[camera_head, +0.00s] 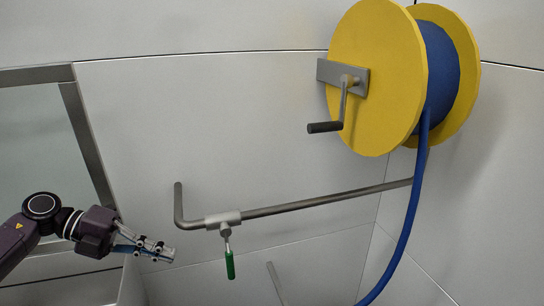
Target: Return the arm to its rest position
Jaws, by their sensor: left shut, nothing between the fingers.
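My left gripper (172,252) is at the lower left of the head view, on a dark purple arm that comes in from the left edge. Its fingers point right and are shut with nothing between them. The fingertips are apart from the green-handled valve (230,262), which hangs a little to their right. My right gripper is not in view.
A yellow hose reel (375,75) with a blue hose (408,215) and a crank (325,127) is at the upper right. A grey pipe (320,199) runs along the pale panelled wall. A metal frame (88,140) stands at left. The upper-middle wall is clear.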

